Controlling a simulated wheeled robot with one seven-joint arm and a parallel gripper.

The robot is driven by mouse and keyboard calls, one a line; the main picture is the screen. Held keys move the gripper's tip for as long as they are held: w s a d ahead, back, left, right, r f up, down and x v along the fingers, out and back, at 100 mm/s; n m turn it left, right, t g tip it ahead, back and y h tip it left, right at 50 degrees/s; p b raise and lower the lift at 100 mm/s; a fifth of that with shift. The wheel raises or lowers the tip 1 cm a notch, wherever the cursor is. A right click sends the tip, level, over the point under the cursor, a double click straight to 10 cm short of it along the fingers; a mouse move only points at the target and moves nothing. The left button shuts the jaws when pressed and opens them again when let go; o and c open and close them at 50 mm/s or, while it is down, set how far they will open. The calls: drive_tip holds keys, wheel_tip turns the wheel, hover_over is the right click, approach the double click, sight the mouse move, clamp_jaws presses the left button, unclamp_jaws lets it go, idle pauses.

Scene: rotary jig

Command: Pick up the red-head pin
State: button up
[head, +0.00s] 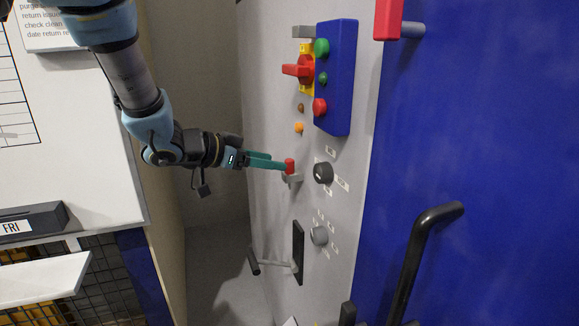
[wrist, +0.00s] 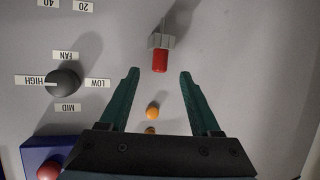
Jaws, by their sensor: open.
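The red-head pin (head: 289,165) sits upright in a small grey bracket (head: 292,178) on the grey panel. In the wrist view the red head (wrist: 160,61) shows against its bracket (wrist: 161,41), between and slightly beyond the two teal fingertips. My gripper (head: 284,164) reaches in from the left in the head view, with its fingertips at the pin. In the wrist view my gripper (wrist: 158,72) is open, with a gap on each side of the red head. Whether a finger touches the pin cannot be told from the head view.
A blue control box (head: 337,78) with green and red buttons and a red rotary switch (head: 299,70) are above the pin. A black knob (head: 322,173) is just right of it. An orange button (head: 299,128) is close above. A black handle (head: 418,255) stands out at the right.

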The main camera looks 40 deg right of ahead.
sight(289, 174)
drive_tip(key=p+x, duration=0.1)
drive_tip(key=x, duration=0.3)
drive_tip(key=shift+d, duration=0.1)
clamp_jaws()
idle(0.4)
